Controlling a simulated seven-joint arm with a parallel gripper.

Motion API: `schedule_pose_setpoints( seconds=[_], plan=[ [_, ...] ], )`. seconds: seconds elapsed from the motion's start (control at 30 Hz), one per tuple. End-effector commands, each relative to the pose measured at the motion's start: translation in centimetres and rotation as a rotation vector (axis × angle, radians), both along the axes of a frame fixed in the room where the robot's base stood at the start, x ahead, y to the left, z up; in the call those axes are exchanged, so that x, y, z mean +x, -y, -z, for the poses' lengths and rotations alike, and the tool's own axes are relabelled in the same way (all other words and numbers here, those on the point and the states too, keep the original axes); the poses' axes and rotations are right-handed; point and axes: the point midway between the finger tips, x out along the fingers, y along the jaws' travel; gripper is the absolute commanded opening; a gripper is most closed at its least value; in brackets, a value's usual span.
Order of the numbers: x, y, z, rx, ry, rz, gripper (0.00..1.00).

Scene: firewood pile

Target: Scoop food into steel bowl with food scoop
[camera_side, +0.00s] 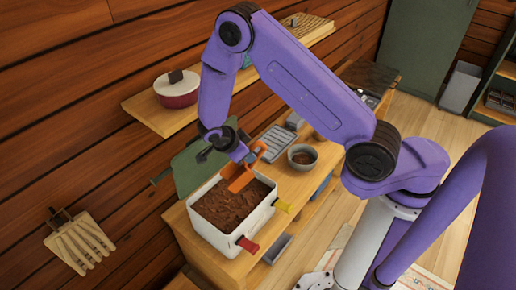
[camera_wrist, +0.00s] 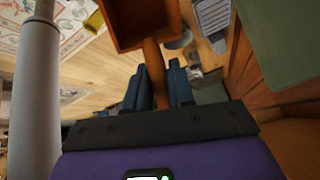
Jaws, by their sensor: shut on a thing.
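A white bin (camera_side: 221,245) full of brown crumbly food (camera_side: 232,208) stands at the near end of the wooden counter. My gripper (camera_side: 248,157) is above the bin's far side, shut on the handle of an orange food scoop (camera_side: 240,180). The scoop is tilted over the food; I cannot tell whether it touches it. In the wrist view the scoop (camera_wrist: 153,62) runs up from between my blue fingers (camera_wrist: 158,88); its load is unclear. The grey steel bowl (camera_side: 302,165) stands on the counter beyond the bin, with some brown food inside.
A green board (camera_side: 192,172) is at the bin's left. A wall shelf (camera_side: 150,115) with a red pot (camera_side: 177,92) is on the left.

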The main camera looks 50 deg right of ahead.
Motion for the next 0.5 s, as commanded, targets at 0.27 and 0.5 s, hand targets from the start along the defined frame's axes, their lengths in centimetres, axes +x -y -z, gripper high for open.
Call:
schedule_pose_setpoints(
  seconds=[0.27, 0.5],
  plan=[
    [2.2, -3.6, -0.3, -0.004, 0.002, -0.011, 0.0],
    [3.1, -5.4, -0.4, -0.006, -0.004, -0.014, 0.0]
  ],
)
